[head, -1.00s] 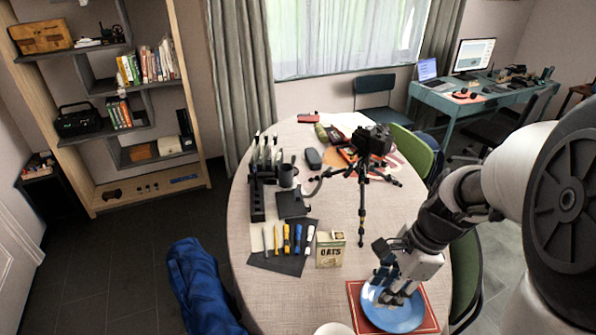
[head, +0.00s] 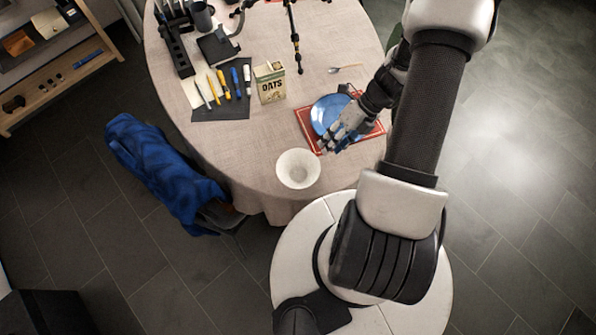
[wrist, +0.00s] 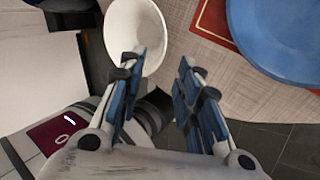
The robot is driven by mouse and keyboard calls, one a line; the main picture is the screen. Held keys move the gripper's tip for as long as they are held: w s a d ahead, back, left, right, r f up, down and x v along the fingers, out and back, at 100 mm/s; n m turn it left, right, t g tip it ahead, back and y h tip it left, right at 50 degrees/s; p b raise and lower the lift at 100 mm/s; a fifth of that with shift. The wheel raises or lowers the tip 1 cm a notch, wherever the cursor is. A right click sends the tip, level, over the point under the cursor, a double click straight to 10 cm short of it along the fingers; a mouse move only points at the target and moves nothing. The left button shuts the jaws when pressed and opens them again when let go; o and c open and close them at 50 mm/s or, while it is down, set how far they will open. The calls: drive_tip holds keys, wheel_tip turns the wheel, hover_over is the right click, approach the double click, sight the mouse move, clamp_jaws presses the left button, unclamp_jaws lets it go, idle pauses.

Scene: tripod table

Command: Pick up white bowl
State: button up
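The white bowl (head: 298,169) stands upright and empty near the table's front edge in the head view. In the wrist view the bowl (wrist: 134,30) is at the top, partly behind the left finger. My gripper (head: 333,142) is over the near left part of the blue plate and red mat, to the upper right of the bowl, apart from it in the head view. In the wrist view my gripper (wrist: 165,80) has its fingers spread with nothing between them.
The blue plate (head: 325,108) lies on a red mat (head: 305,124) right of the bowl. An oats box (head: 270,84) stands behind the bowl. Several tools lie on a dark mat (head: 232,112) to the left. The tablecloth (head: 240,150) is bare left of the bowl.

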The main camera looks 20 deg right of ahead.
drive_tip(key=b, duration=0.4)
approach(306, 170)
drive_tip(key=x, duration=0.5)
drive_tip(key=shift+s, duration=0.1)
drive_tip(key=shift+c, duration=0.2)
clamp_jaws()
